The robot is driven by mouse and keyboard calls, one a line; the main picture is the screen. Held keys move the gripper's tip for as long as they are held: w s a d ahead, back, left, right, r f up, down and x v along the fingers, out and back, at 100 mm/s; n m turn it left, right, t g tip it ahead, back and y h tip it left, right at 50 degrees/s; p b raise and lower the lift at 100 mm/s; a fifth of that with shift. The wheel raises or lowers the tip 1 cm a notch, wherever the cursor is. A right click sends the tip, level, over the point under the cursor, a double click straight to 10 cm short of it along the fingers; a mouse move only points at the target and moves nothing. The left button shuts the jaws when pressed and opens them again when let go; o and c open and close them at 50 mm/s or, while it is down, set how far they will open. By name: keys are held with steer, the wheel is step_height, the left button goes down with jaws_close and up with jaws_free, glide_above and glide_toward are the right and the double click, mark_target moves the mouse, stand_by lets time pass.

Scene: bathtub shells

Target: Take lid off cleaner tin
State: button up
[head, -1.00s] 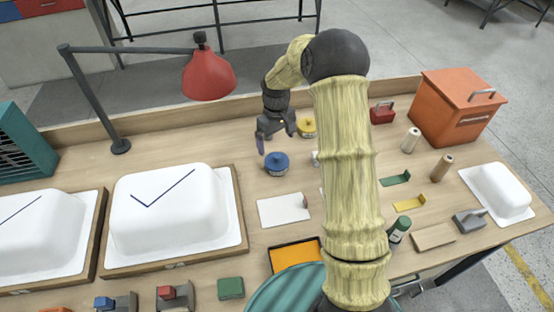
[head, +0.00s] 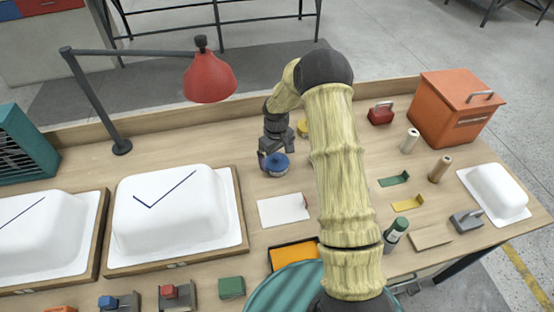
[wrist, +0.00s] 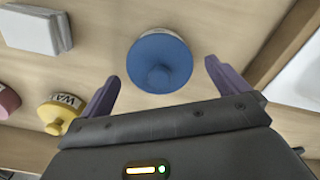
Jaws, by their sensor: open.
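A round tin with a blue knobbed lid (head: 274,166) stands on the bench. In the wrist view its blue lid (wrist: 160,62) is seen from above, and no label is readable. The lid sits on the tin. My gripper (head: 275,152) is open and empty just above and behind this tin. In the wrist view my gripper's two purple fingers (wrist: 162,78) are spread to either side of the blue lid, apart from it. A yellow-lidded tin (head: 303,130) stands behind and to the right; its label, partly visible in the wrist view (wrist: 62,108), begins "WA".
A pink tin (wrist: 8,100) and a white block (wrist: 32,32) show at the left of the wrist view. A red lamp (head: 209,77) hangs left of my gripper. White tub shells (head: 172,215) lie left. A white sheet (head: 283,210) lies in front of the blue-lidded tin.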

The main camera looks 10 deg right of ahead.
mark_target(277, 156)
steer(key=shift+f, duration=0.15)
steer(key=shift+c, duration=0.4)
steer(key=c, duration=1)
steer(key=shift+o, duration=0.2)
step_height(277, 156, up, 10)
steer(key=b, duration=0.1)
